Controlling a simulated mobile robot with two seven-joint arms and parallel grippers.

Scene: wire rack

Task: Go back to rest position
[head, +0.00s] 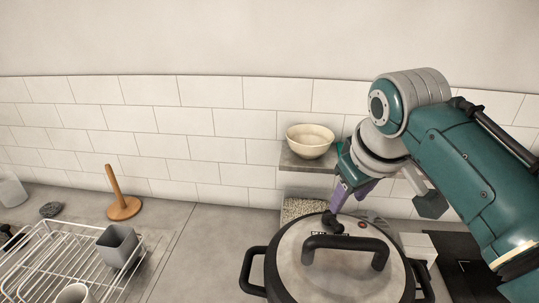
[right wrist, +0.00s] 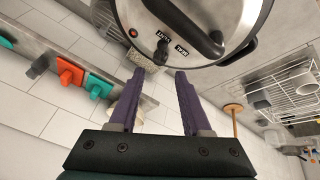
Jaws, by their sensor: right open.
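My right gripper (head: 350,198) hangs just behind and above the large pot (head: 318,262), in front of the small shelf (head: 306,163). Its purple fingers point down. In the right wrist view the gripper (right wrist: 159,74) has its two fingers apart with nothing between them. The pot's dark lid handle and valve show beyond the fingertips in that view (right wrist: 190,25). I cannot tell the exact gap between the fingers and the lid. My left gripper is in neither view.
A cream bowl (head: 310,141) sits on the shelf, close to my right wrist. A wire rack (head: 62,262) with a grey cup (head: 118,246) stands at left. A wooden holder (head: 122,207) stands near the tiled wall. The counter between rack and pot is clear.

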